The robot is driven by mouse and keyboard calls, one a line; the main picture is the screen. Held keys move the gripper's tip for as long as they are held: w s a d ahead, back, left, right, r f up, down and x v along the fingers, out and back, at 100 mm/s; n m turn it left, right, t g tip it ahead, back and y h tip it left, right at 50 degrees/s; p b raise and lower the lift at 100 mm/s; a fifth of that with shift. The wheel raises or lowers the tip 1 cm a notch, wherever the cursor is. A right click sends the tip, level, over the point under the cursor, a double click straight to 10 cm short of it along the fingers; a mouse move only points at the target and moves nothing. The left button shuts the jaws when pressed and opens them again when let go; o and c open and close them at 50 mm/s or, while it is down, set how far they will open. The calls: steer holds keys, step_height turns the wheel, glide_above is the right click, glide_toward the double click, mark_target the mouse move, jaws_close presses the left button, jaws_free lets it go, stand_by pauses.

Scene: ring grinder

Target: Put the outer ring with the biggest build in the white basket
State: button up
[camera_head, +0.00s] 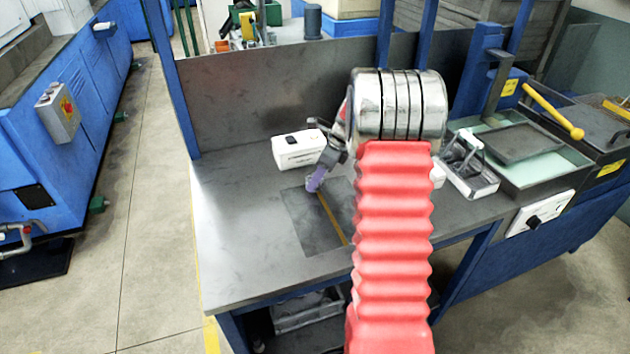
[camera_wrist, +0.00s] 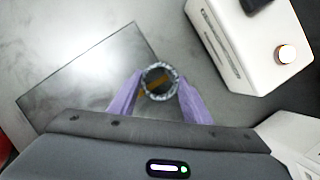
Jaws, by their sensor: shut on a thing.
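In the wrist view, my gripper (camera_wrist: 160,84) has its purple fingers shut on a metal ring (camera_wrist: 160,65). I look through the ring's open middle to the surface below. In the head view, my gripper (camera_head: 316,182) is over the table, near the back edge of a dark plate. The ring cannot be made out there. I see no other outer ring to compare its size with. No plainly white basket shows; a metal tray with a white handle (camera_head: 472,168) stands to the right of my arm. A white part (camera_head: 438,175) beside my arm is mostly hidden.
A white box with a dark top piece (camera_head: 297,150) stands just behind my gripper; it also shows in the wrist view (camera_wrist: 250,45). The dark plate (camera_head: 300,225) lies on the grey table (camera_head: 240,250). A greenish tray (camera_head: 545,165) is at right. The table's left side is clear.

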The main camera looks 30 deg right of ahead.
step_height(320, 180, up, 10)
stand_by(0.6)
stand_by(0.4)
steer(key=a+f+n+g, duration=0.1)
steer(key=a+n, duration=0.3)
steer(key=a, duration=0.1)
steer(key=a+f+n+g+y, duration=0.1)
steer(key=a+f+n+g, duration=0.1)
steer(key=a+n, duration=0.3)
steer(key=w+a+f+n+g, duration=0.1)
steer(key=a+f+n, duration=0.1)
steer(key=a+n, duration=0.2)
steer(key=shift+a+g+y, duration=0.3)
steer(key=shift+a+y, duration=0.1)
steer(key=shift+a, duration=0.25)
steer(key=s+a+f+n+g+h, duration=0.1)
steer(key=a+n, duration=0.3)
steer(key=n, duration=0.1)
steer(key=s+a+f+n+g+h, duration=0.1)
steer(key=a+n, duration=0.3)
steer(key=a, duration=0.1)
steer(key=a+f+n+g+h, duration=0.1)
steer(key=a+n+h, duration=0.1)
steer(key=a+n, duration=0.2)
steer(key=shift+s+a+f+n+g, duration=0.15)
steer(key=shift+s+n+g, duration=0.2)
steer(key=shift+n, duration=0.45)
steer(key=shift+s+a+f+n, duration=0.1)
steer(key=shift+s+a+n, duration=0.1)
steer(key=shift+a+n, duration=0.3)
